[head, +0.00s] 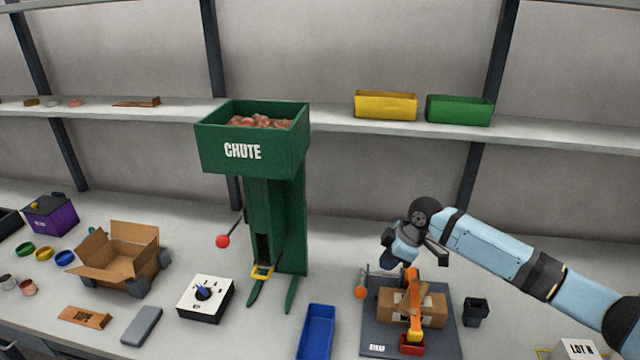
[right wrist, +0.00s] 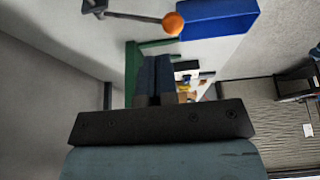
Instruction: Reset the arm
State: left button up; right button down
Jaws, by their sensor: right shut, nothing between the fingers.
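My right arm comes in from the right in the head view, with light blue links and dark joints. It bends down at its dark joint above the grey plate. My right gripper (head: 388,262) is above the plate's back left part, close to the orange ball. In the right wrist view its dark fingers (right wrist: 154,80) lie together with nothing between them. They point toward the green chute. My left gripper is not in view.
An orange-ball lever (head: 361,292), cardboard box (head: 432,307) and orange arm (head: 414,290) are at the grey plate (head: 375,325). The blue tray (head: 318,332), green chute (head: 282,215) and white dial box (head: 205,298) stand left. A black cup (head: 476,311) stands right.

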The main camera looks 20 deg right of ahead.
jog(key=s+a+f+m+t, duration=0.1)
jog(key=s+a+f, duration=0.2)
jog(key=a+f, duration=0.1)
jog(key=s+a+f+m+t, duration=0.1)
jog(key=s+a+f, duration=0.2)
jog(key=a+f, duration=0.2)
jog(key=s+a+f+m+t+y, duration=0.1)
jog(key=s+a+f, duration=0.3)
jog(key=a+f, duration=0.1)
jog(key=shift+s+a+f, duration=0.1)
jog(key=shift+a+f, duration=0.1)
jog(key=s+a+f+m+t, duration=0.1)
jog(key=s+a+m+t, duration=0.1)
jog(key=s, duration=0.6)
jog(key=s+a+f+m+t+h, duration=0.1)
jog(key=s+a+m+t, duration=0.2)
jog(key=s, duration=0.6)
jog(key=shift+f+m+h, duration=0.3)
jog(key=shift+s, duration=0.1)
